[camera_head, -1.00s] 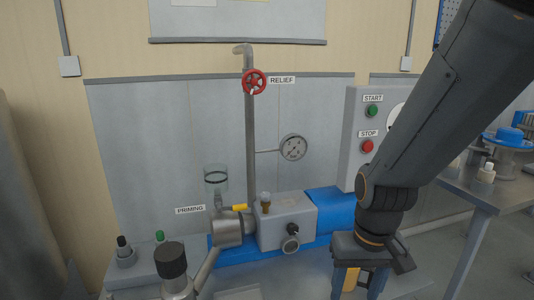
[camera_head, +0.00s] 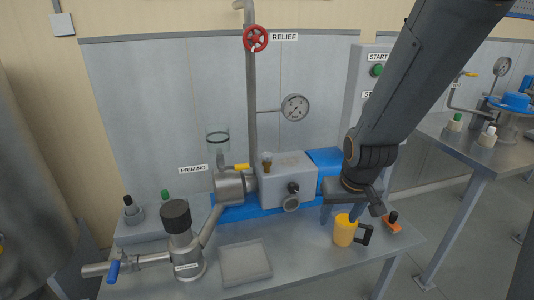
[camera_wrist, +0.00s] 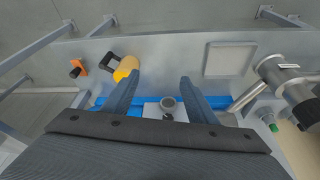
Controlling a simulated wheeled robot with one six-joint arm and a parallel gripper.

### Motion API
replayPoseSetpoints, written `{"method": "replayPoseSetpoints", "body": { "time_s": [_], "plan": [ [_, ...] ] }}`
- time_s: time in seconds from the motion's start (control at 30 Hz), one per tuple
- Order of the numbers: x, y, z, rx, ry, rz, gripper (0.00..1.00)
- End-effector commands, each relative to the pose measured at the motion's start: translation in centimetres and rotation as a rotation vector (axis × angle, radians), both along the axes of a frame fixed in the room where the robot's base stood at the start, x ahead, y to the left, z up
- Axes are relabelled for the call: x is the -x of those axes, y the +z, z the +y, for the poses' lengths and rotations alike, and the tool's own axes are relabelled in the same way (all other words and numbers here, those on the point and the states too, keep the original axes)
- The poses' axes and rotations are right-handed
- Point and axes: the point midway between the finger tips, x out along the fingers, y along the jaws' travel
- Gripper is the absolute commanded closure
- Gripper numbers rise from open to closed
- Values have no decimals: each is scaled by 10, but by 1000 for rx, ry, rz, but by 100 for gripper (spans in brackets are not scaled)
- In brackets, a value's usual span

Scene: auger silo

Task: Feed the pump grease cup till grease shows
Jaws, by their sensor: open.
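The grey pump block (camera_head: 285,180) sits on a blue base on the bench. A small brass-coloured cup (camera_head: 267,160) stands on its top and a dark round knob (camera_head: 293,188) is on its front. I cannot tell for sure which is the grease cup, and no grease can be made out. My gripper (camera_head: 340,212) points down over the bench, right of the block and in front of the blue motor (camera_head: 325,168). In the wrist view my gripper (camera_wrist: 160,78) is open and empty, with the dark knob (camera_wrist: 168,103) showing between the fingers.
A yellow mug (camera_head: 343,232) with a black handle stands just below my gripper. An orange item with a black knob (camera_head: 391,222) lies right of it. A square grey tray (camera_head: 246,263) lies at the front. A clear priming cup (camera_head: 217,146) and valve fittings stand left.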

Motion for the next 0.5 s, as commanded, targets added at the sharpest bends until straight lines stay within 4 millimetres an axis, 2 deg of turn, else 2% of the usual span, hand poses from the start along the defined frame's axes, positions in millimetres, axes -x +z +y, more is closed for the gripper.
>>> {"method": "replayPoseSetpoints", "body": {
  "time_s": [0.03,0.2,0.4,0.5],
  "plan": [
    [-29,-6,6,-2,19,-66,48],
    [-120,-15,31,-23,84,-319,48],
    [-203,-20,71,-75,162,-615,48],
    [-232,-21,93,-115,198,-762,48]
  ]
}}
